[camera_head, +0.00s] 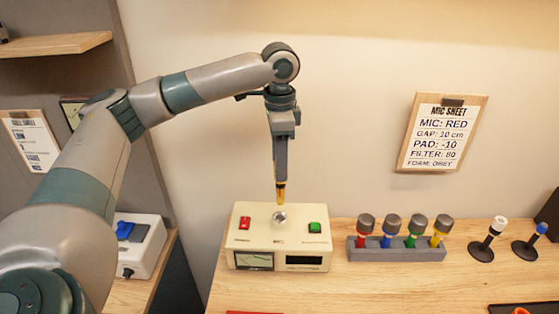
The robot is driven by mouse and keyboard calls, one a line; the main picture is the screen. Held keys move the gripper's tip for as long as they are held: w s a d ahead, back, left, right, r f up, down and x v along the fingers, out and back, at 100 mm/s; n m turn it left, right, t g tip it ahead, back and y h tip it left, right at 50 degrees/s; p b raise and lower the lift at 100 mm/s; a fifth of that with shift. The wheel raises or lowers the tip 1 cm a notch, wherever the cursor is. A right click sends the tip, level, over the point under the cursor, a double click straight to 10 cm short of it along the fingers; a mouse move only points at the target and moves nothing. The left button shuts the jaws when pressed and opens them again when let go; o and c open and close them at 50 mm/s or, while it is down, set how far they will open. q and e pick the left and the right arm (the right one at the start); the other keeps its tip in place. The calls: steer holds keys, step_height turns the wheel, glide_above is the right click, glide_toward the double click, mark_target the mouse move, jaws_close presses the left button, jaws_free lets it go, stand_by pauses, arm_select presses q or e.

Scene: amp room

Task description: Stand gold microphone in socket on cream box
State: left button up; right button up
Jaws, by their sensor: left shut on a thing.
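My left gripper (281,183) points down over the cream box (279,256) and is shut on the gold microphone (281,195), a slim gold piece showing below the fingers. A round silver part (280,217) shows just beneath it at the box's top. I cannot tell whether this part belongs to the microphone or the box, or whether they touch. The socket itself cannot be made out clearly. The box has a red switch (245,223), a green switch (314,227), a meter and a dark display. My right gripper is not in view.
A grey rack (397,254) with several colour-banded microphones stands right of the box. Two small dark stands (481,252) (524,250) are farther right. A mic sheet (441,133) hangs on the wall. Bare wood lies in front of the rack.

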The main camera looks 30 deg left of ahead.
mark_target(280, 185)
arm_select(q)
steer(key=shift+f+b, duration=1.45)
steer(key=shift+b, duration=0.15)
steer(key=shift+f, duration=2.4)
steer(key=o, duration=1.7)
